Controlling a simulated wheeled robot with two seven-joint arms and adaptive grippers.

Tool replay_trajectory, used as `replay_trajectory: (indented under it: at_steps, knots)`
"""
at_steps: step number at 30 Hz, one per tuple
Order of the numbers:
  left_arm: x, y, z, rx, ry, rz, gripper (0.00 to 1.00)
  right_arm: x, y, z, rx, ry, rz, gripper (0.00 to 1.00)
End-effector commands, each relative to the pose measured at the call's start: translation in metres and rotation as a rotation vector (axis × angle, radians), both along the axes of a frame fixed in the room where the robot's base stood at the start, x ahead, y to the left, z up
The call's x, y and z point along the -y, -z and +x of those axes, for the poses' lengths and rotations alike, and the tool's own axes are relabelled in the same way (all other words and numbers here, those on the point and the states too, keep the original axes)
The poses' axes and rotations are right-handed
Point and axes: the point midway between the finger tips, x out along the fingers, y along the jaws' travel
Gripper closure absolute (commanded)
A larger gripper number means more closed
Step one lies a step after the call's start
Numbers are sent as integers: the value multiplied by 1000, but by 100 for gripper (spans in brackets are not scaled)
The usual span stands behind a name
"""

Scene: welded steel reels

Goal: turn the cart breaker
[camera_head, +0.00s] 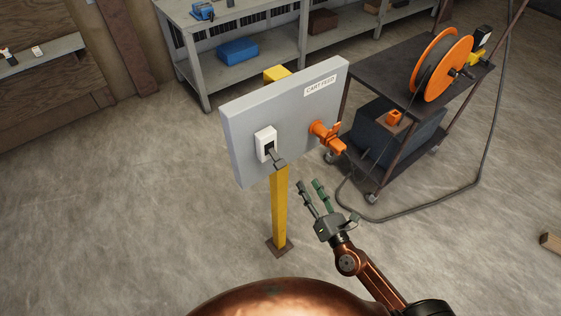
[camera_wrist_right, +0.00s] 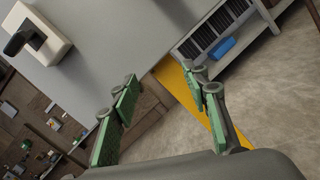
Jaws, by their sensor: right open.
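The cart breaker (camera_head: 265,142) is a white housing with a dark lever (camera_head: 279,161) on the left part of a grey panel (camera_head: 240,120) labelled CART FEED. The lever sticks out and slants down in the head view. The breaker also shows at the upper left of the right wrist view (camera_wrist_right: 52,42). My right gripper (camera_head: 309,184) is below and right of the breaker in the head view, near the panel's lower edge. Its green-padded fingers (camera_wrist_right: 163,80) are apart with nothing between them. My left gripper is not in view.
An orange connector (camera_head: 327,136) juts from the panel's right side. A yellow post (camera_head: 279,210) carries the panel. A dark cart (camera_head: 385,85) with an orange reel (camera_head: 441,65) stands to the right, its cable (camera_head: 420,214) looping on the floor. A grey shelf (camera_head: 205,65) stands behind.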

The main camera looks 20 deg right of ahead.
Motion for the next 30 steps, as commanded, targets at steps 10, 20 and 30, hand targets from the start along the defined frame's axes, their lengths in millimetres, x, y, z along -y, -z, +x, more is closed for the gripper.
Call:
replay_trajectory:
  at_steps: [10,20,30]
  knots:
    - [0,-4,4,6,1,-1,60,-78,-141,-62,380,-77,-412,58]
    - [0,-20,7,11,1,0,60,-93,-163,-24,389,-75,-418,58]
    - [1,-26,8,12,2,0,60,-102,-170,2,384,-77,-419,58]
